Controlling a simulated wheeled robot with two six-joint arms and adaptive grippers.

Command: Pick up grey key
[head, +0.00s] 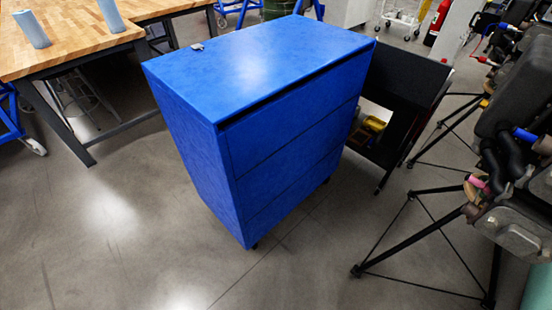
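A small grey object, which looks like the grey key (197,46), lies on top of the blue drawer cabinet (265,65), near its far left edge. It is too small here to make out its shape in detail. The rest of the cabinet top is bare. Neither of my grippers shows in the head view.
A wooden workbench (85,30) with blue rolls (32,29) stands at the back left. A black cart (405,85) stands close to the cabinet's right side. Tripod-legged turbine stands (440,190) fill the right. The floor (110,235) before the cabinet is clear.

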